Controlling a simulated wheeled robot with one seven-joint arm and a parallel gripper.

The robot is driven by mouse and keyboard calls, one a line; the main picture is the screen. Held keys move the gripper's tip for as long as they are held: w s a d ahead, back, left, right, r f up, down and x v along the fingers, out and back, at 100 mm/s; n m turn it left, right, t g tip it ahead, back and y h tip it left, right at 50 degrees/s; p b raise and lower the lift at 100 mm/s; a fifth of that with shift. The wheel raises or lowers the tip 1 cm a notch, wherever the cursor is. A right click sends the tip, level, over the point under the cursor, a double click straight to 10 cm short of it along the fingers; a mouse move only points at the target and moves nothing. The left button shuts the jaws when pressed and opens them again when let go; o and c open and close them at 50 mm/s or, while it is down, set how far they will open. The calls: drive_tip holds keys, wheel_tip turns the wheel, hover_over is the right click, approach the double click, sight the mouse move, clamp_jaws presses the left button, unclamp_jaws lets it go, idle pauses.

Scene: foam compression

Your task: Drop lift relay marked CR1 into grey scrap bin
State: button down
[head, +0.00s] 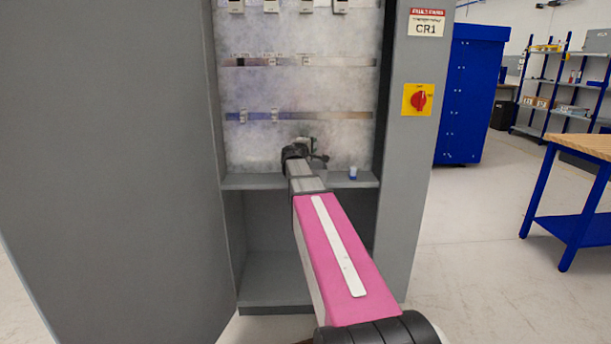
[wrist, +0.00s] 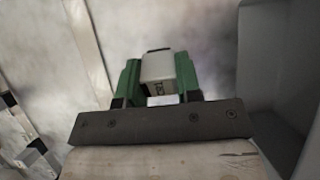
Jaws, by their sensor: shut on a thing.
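My gripper (wrist: 157,80) is shut on a small pale block, the relay (wrist: 157,68), with a green finger on each side of it. A small grey shape (head: 320,169) on the shelf, partly hidden by my arm, may be the scrap bin; I cannot tell.
A small blue and white item (head: 353,173) stands on the cabinet shelf (head: 255,181), right of my arm. Rails with a few small modules (head: 273,116) cross the back panel. A red rotary switch (head: 418,99) is on the right frame. Open floor and a workbench (head: 585,144) lie right.

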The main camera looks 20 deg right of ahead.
drive_tip(key=shift+f, duration=1.65)
drive_tip(key=c, duration=0.7)
unclamp_jaws()
drive_tip(key=shift+s+a, duration=0.1)
drive_tip(key=v, duration=1)
drive_tip(key=shift+s+a, duration=0.15)
drive_tip(key=shift+a, duration=0.05)
